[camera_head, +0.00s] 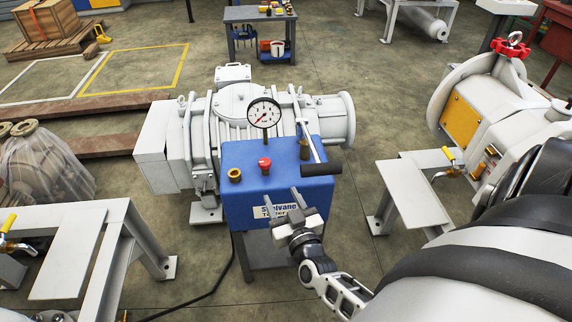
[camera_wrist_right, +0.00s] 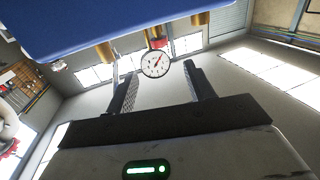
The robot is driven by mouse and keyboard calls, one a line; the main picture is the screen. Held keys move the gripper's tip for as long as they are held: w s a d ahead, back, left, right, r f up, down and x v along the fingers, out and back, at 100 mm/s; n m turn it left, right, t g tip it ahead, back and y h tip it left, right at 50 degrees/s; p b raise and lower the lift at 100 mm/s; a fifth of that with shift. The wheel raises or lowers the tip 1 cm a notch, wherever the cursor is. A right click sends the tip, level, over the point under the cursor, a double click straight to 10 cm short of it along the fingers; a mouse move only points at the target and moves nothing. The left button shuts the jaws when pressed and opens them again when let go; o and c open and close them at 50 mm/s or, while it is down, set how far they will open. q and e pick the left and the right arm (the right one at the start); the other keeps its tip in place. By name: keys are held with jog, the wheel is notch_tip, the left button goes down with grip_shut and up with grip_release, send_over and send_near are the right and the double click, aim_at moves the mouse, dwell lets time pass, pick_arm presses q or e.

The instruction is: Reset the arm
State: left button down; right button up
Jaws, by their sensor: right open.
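My right gripper (camera_head: 284,200) is open in front of the blue box (camera_head: 262,188), near its label, with nothing between the fingers. In the right wrist view, the open fingers (camera_wrist_right: 160,72) point toward a round white gauge (camera_wrist_right: 156,63), with the blue box (camera_wrist_right: 150,20) across the top. My right arm comes in from the lower right of the head view. My left gripper does not show in either view.
The box carries a gauge (camera_head: 264,113), a red knob (camera_head: 264,164), a brass port (camera_head: 234,175) and a black-gripped lever (camera_head: 322,168). A grey pump (camera_head: 238,103) stands behind. Metal frames (camera_head: 75,228) stand left; another machine (camera_head: 490,115) stands right.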

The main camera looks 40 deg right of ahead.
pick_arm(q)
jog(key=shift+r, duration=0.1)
pick_arm(e)
jog(key=shift+v, duration=1)
pick_arm(q)
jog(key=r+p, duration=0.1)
jog(key=p, duration=0.1)
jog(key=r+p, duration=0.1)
jog(key=p, duration=0.2)
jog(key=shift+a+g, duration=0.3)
pick_arm(e)
jog(key=s+a+r+n+g+y, duration=0.2)
jog(key=s+a+r+g+y, duration=0.1)
jog(key=a, duration=0.5)
jog(key=s+a+r+n+g+y, duration=0.3)
jog(key=s+a+r+y, duration=0.1)
jog(key=s+a, duration=0.3)
jog(key=shift+s+a+n+y, duration=0.25)
jog(key=shift+a+y, duration=0.2)
jog(key=shift+y, duration=0.45)
